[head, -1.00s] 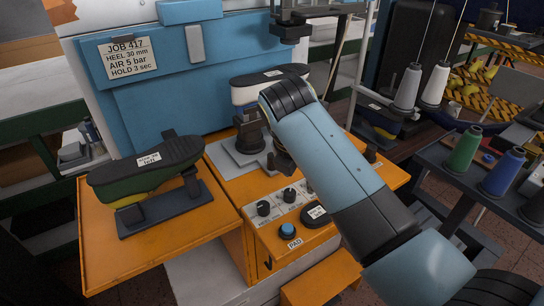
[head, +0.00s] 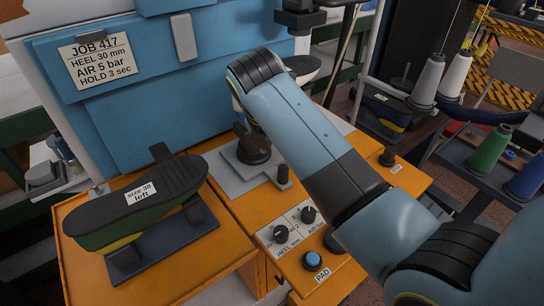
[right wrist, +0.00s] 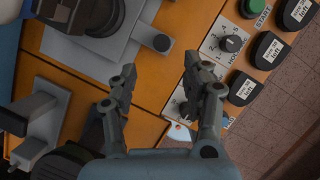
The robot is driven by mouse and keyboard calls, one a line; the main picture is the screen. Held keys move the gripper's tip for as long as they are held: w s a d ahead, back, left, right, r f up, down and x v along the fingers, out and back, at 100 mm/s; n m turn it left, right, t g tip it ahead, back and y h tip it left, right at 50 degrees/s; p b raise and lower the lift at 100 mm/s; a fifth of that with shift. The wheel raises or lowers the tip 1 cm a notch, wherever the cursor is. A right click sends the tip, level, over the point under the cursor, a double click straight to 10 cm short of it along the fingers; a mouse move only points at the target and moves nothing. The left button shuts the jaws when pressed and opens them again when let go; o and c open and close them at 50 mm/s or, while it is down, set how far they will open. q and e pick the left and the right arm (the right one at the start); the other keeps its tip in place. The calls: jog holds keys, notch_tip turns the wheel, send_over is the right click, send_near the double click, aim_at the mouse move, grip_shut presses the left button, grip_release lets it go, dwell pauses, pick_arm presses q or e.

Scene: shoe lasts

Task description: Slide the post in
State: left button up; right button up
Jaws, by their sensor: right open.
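A dark upright post (head: 254,148) stands on a grey plate (head: 232,172) on the orange machine bed. In the right wrist view the plate (right wrist: 85,55) and the peg (right wrist: 162,43) show ahead of my right gripper (right wrist: 159,66). Its two fingers are apart, with nothing between them, and the peg appears between and just beyond the tips. In the head view my right arm hides most of the gripper. My left gripper is not in view.
A dark last marked size 38 left (head: 145,200) rests on a stand at the left. Another last (head: 302,66) is partly hidden behind my right arm. A control panel with knobs (head: 281,234) and a blue button (head: 313,257) is at the front.

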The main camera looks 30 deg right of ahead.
aim_at(283, 168)
jog(key=x, duration=1)
jog(key=shift+d+f+b, duration=0.15)
jog(key=shift+f+b, duration=0.05)
jog(key=shift+b, duration=0.15)
grip_shut()
